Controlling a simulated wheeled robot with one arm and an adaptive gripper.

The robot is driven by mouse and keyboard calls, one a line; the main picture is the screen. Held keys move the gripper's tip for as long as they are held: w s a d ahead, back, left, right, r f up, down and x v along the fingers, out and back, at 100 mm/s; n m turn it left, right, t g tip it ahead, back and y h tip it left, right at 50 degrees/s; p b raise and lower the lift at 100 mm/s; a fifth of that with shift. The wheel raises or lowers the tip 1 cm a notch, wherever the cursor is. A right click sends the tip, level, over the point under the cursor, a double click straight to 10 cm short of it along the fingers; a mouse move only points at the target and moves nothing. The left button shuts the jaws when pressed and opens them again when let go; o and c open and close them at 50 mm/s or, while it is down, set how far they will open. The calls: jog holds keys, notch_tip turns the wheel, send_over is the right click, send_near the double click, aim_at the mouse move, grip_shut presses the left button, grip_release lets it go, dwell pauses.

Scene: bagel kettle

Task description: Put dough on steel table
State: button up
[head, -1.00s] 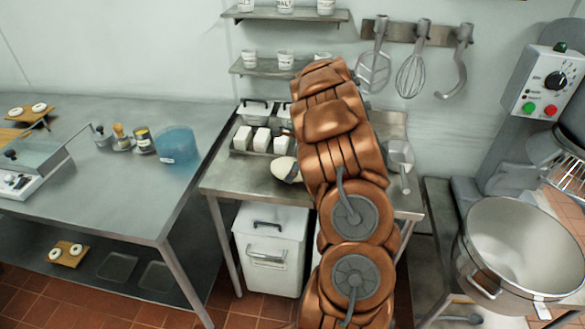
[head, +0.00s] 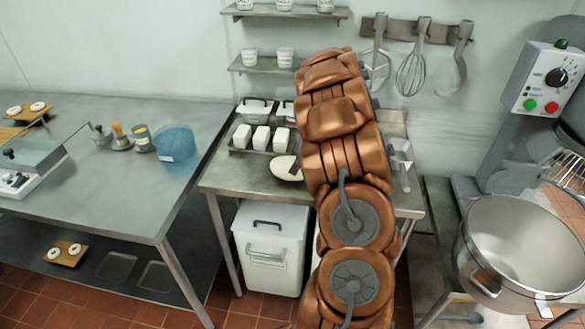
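The pale, rounded dough (head: 283,168) shows at the left edge of my copper-coloured arm, over the middle steel table (head: 232,180). A small dark part that looks like a fingertip of my gripper (head: 295,168) is against its right side. The rest of my gripper is hidden behind the arm, so its opening does not show. I cannot tell whether the dough rests on the tabletop or is held just above it. A larger steel table (head: 130,190) stands to the left.
White containers (head: 262,138) stand at the back of the middle table. A blue tub (head: 176,143) and small jars are on the left table. A white bin (head: 270,250) is under the middle table. A mixer bowl (head: 525,245) stands at right. The left table's front is bare.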

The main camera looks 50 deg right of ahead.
jog(key=b+v, duration=0.1)
jog(key=v, duration=0.7)
jog(key=shift+r+b, duration=0.3)
jog(key=s+a+r+n+g, duration=0.25)
jog(key=a+n, duration=0.35)
jog(key=a, duration=0.7)
jog(key=s+a+r+n+g, duration=0.15)
jog(key=s+a+n, duration=0.35)
jog(key=a, duration=0.7)
jog(key=s+a+f+n+g+h, duration=0.1)
jog(key=s+a+f+n+h, duration=0.1)
jog(key=s+a+n, duration=1.2)
jog(key=shift+s+a+f+n+g+h, duration=0.3)
jog(key=shift+s+a+f+n, duration=0.1)
jog(key=shift+s+n, duration=1.8)
jog(key=shift+s, duration=0.2)
jog(key=shift+c, duration=0.3)
